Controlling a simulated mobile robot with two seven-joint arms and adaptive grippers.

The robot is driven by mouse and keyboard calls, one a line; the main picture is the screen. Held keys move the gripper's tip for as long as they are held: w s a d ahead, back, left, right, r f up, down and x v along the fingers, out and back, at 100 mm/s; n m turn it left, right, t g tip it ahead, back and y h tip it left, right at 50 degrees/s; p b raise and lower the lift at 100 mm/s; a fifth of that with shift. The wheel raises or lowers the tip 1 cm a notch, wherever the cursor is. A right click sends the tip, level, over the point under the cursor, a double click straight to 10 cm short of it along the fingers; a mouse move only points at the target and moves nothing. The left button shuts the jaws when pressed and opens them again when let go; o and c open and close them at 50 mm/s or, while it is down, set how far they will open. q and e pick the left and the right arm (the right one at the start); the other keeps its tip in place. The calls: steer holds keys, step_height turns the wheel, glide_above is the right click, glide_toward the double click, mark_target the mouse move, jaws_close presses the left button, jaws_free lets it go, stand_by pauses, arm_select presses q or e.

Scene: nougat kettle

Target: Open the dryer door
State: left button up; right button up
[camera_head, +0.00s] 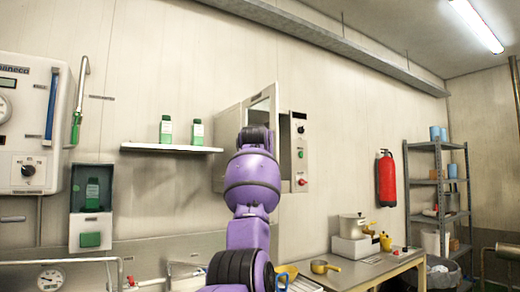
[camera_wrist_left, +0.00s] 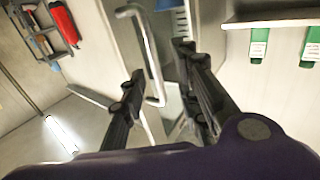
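The dryer is the pale grey wall cabinet (camera_head: 228,125) in the middle of the head view, with a control panel (camera_head: 300,150) on its right side. Its door (camera_head: 262,101) has a window and seems angled to the panel; my arm covers its lower part, so I cannot tell how far it stands open. In the left wrist view a pale bar handle (camera_wrist_left: 147,42) runs between the fingers of my left gripper (camera_wrist_left: 160,64). The fingers are spread apart and I see no clear contact with the bar. My right gripper is not in view.
A shelf (camera_head: 170,148) with green bottles is left of the dryer. A red extinguisher (camera_head: 386,180) hangs on the wall to the right, before a metal rack (camera_head: 437,190). A table (camera_head: 365,270) with a pot stands below right. The wall between dryer and extinguisher is bare.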

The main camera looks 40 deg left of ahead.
arm_select(q)
steer(key=v, duration=0.6)
steer(key=shift+d, duration=0.1)
stand_by(0.5)
